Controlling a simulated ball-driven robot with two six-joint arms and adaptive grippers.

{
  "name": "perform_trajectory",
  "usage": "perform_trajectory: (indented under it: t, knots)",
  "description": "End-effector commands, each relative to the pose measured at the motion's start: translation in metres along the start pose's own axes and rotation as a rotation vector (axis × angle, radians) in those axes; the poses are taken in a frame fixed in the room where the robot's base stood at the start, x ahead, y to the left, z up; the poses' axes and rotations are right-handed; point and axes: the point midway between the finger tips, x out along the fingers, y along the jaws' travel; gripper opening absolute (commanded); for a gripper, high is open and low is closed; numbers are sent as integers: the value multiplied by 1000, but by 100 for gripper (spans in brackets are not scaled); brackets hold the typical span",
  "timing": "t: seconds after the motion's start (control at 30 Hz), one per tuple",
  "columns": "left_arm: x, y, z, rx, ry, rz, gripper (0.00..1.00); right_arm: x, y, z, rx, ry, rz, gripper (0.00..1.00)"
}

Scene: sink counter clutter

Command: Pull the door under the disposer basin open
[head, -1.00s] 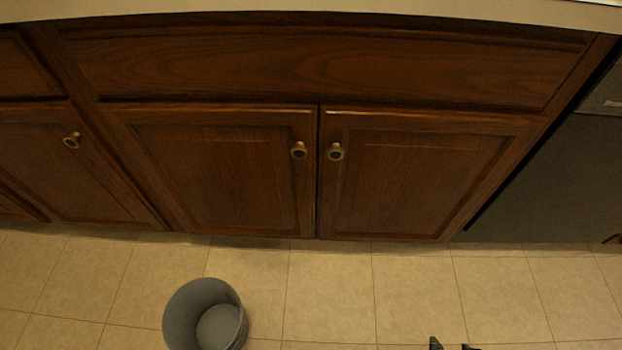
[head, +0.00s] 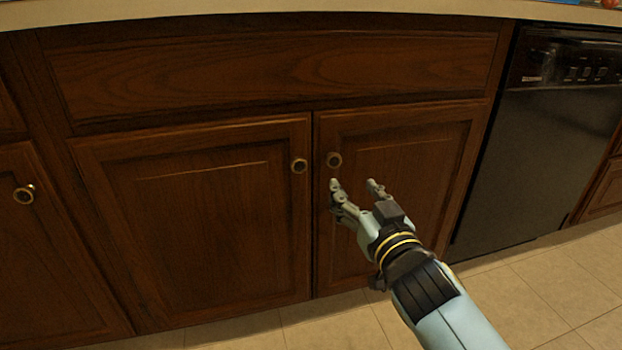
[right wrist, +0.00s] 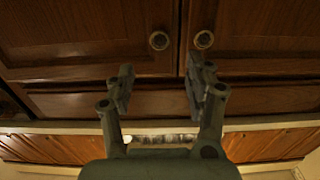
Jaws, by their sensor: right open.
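Two brown wooden doors sit side by side under the counter, the left door (head: 200,230) and the right door (head: 400,170). Both look closed. The right door's round brass knob (head: 334,160) is near its upper inner corner; the left door's knob (head: 299,166) is beside it. My right gripper (head: 355,186) is open and empty in front of the right door, just below and right of its knob. The right wrist view looks upside down; there the knob (right wrist: 159,40) lies beyond my open fingers (right wrist: 160,85), apart from them. The basin is not visible. My left gripper is not in view.
A pale counter edge (head: 250,12) runs above a wooden panel (head: 270,70). A black dishwasher (head: 540,150) stands at right. Another cabinet door with a knob (head: 24,194) is at far left. The tiled floor (head: 540,290) visible below is clear.

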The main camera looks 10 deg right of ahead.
Motion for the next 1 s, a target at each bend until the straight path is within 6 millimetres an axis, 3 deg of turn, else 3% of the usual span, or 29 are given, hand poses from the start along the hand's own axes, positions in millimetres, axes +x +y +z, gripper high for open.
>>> perform_trajectory:
  t: [0.3,0.5,0.9,1.0]
  knots:
    - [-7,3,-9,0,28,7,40,62,0,0,-1,1,0,54]
    - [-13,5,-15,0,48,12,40,90,0,1,-1,-1,0,54]
    - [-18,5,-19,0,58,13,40,98,0,-1,-1,-1,0,54]
    - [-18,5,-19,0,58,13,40,98,0,-1,-1,-1,0,41]
